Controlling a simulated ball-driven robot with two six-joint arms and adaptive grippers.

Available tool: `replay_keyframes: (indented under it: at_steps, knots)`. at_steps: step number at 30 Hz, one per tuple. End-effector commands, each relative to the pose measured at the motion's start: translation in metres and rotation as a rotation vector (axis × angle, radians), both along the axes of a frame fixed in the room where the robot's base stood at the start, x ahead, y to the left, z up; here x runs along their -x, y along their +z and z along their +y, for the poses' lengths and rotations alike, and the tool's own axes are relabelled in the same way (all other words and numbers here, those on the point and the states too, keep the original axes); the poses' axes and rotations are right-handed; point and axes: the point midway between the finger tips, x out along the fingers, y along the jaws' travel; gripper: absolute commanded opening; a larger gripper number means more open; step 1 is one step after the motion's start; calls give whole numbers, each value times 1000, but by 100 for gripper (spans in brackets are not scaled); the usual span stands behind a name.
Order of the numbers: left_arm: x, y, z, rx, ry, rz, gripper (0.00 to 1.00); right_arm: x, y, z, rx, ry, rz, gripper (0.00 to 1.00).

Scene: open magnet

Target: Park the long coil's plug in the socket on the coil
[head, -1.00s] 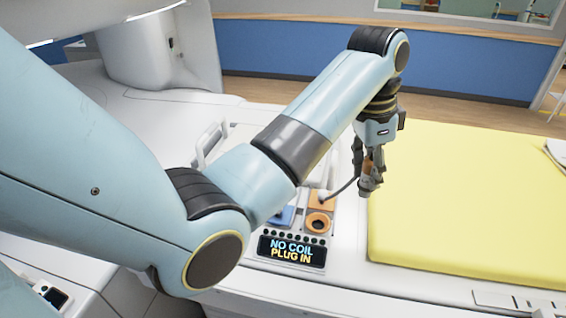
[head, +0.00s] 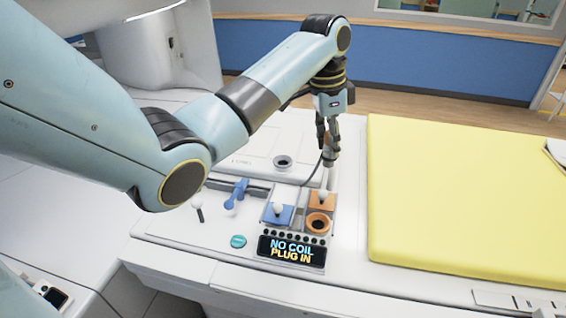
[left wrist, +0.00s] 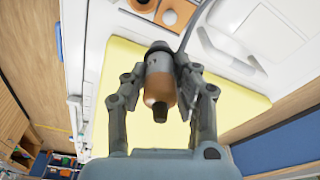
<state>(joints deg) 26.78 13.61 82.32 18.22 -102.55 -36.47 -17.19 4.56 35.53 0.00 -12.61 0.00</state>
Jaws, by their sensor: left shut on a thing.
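My left gripper (head: 328,150) is shut on the plug, which hangs above the table right of the white coil (head: 252,160). In the left wrist view, the plug (left wrist: 160,88) is orange-brown with a grey collar, held between both fingers. A grey cable (left wrist: 192,32) runs from beside it; in the head view the cable curves down behind the panel. The coil lies flat, with a dark-ringed round socket (head: 283,162) on its top. The gripper and plug are apart from this socket. My right gripper is not in view.
In front stand an orange block with a round port (head: 318,223), a blue block (head: 278,212) and a display (head: 291,250) reading "NO COIL PLUG IN". A blue lever (head: 237,194) and a white-knobbed stick (head: 197,204) stand left. A yellow mattress (head: 460,200) lies right.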

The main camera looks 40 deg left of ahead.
Motion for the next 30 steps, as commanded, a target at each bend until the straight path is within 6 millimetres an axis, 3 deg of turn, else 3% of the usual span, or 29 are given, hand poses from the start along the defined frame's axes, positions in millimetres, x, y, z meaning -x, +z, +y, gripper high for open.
replay_keyframes:
  at_steps: [19,30]
  knots:
    - [-17,1,70,1,3,-2,0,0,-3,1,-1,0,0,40]
    - [-26,-1,110,0,3,-1,0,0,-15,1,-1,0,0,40]
